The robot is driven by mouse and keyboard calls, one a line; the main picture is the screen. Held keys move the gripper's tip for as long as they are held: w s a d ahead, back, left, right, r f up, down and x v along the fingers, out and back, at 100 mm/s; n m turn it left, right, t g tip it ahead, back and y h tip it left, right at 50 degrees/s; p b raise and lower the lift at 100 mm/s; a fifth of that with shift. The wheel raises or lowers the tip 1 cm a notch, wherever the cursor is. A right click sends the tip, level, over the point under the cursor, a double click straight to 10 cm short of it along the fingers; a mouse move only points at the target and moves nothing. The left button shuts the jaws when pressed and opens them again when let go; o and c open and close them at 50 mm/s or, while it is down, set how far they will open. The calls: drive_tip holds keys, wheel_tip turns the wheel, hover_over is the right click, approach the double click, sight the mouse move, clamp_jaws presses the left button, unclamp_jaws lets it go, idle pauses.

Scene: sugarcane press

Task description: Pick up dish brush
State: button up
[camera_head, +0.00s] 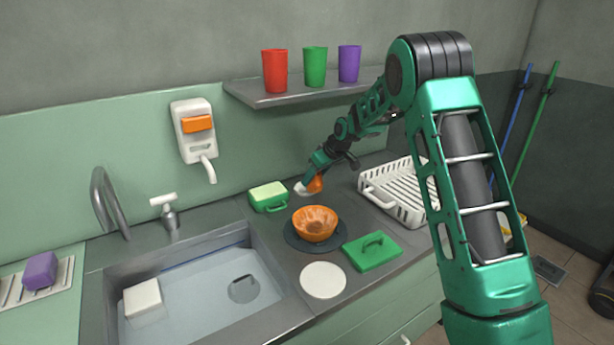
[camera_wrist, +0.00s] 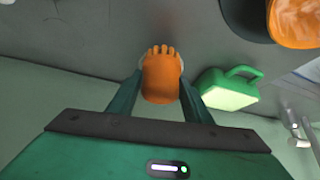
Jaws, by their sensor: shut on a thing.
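An orange piece, which looks like the dish brush (camera_head: 315,184), sits at my gripper (camera_head: 318,170) near the back of the counter, with a small white part beside it. In the wrist view, my gripper (camera_wrist: 162,70) has its two green fingers on both sides of the orange brush piece (camera_wrist: 161,82), shut on it. Its far end has several small rounded bumps. The rest of the brush is hidden, and I cannot tell whether it touches the counter.
A green caddy-like block with a handle (camera_head: 268,196) is close by on the left. A white dish rack (camera_head: 398,205) stands right; the sink (camera_head: 200,290) is left. A shelf (camera_head: 300,94) overhangs.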

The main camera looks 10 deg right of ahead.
drive_tip(key=s+d, duration=0.1)
drive_tip(key=s, duration=0.1)
drive_tip(key=s+d, duration=0.1)
drive_tip(key=s, duration=0.1)
drive_tip(key=s+d, duration=0.2)
drive_tip(key=s, duration=0.1)
drive_tip(key=r, duration=1.4)
drive_tip(key=shift+s, duration=0.2)
drive_tip(key=shift+o, duration=1.3)
drive_tip(key=shift+c, duration=0.7)
drive_tip(key=shift+f, duration=0.1)
drive_tip(key=shift+s+d, duration=0.1)
